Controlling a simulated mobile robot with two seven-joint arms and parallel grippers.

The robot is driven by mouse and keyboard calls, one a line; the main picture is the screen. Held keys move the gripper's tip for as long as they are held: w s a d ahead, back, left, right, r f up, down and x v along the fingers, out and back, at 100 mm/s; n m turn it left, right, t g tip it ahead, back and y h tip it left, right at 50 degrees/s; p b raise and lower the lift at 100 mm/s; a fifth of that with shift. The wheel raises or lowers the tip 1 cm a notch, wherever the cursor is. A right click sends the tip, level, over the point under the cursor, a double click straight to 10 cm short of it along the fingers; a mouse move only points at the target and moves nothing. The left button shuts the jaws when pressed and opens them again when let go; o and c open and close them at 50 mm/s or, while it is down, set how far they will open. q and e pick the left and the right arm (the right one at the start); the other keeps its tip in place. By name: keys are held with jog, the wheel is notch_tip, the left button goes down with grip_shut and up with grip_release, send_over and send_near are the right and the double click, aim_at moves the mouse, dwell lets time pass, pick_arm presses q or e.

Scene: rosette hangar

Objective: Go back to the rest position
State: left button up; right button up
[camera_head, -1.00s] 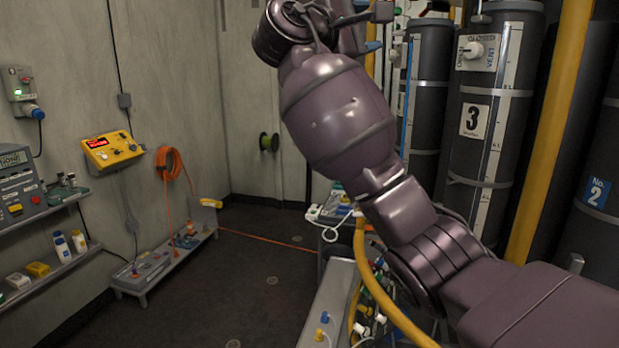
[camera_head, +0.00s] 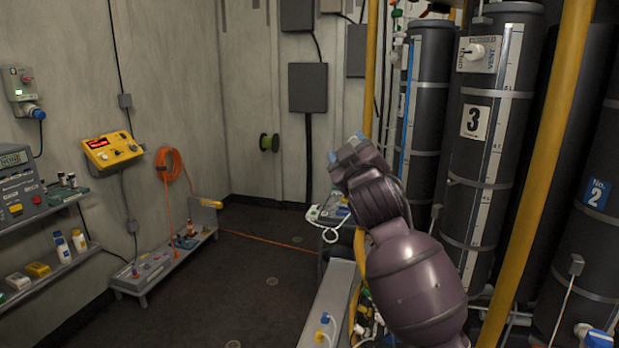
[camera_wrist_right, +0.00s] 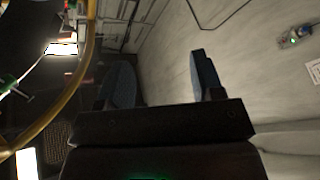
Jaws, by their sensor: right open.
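My right gripper (camera_head: 345,148) shows in the head view at the end of my purple right arm, in front of a vertical yellow pipe and above a small bench. In the right wrist view, my right gripper (camera_wrist_right: 160,78) has its two fingers apart with nothing between them. A pale wall lies beyond the fingers. My left gripper is in neither view.
Shelves (camera_head: 50,272) and a yellow control box (camera_head: 113,150) are on the left wall. The dark floor (camera_head: 250,290) in the middle is clear.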

jog(key=s+d+f+m+g, duration=0.15)
jog(key=s+d+f, duration=0.3)
jog(key=f, duration=0.55)
jog(key=s+d+f+m+g, duration=0.1)
jog(key=s+d+f+m, duration=0.3)
jog(key=f, duration=0.6)
jog(key=s+d+f+m+g, duration=0.1)
jog(key=s+d+f, duration=0.2)
jog(key=s+f, duration=0.55)
jog(key=s+d+f+m+g+h, duration=0.1)
jog(key=s+d+f, duration=0.3)
jog(key=s+f, duration=0.7)
jog(key=s+d+f+m+g+h, duration=0.1)
jog(key=s+d+f+g, duration=0.3)
jog(key=s+f, duration=0.6)
notch_tip(320, 180, down, 2)
jog(key=shift+s+d+f+g+h, duration=0.2)
jog(key=shift+s+g+h, duration=0.15)
jog(key=shift+h, duration=0.25)
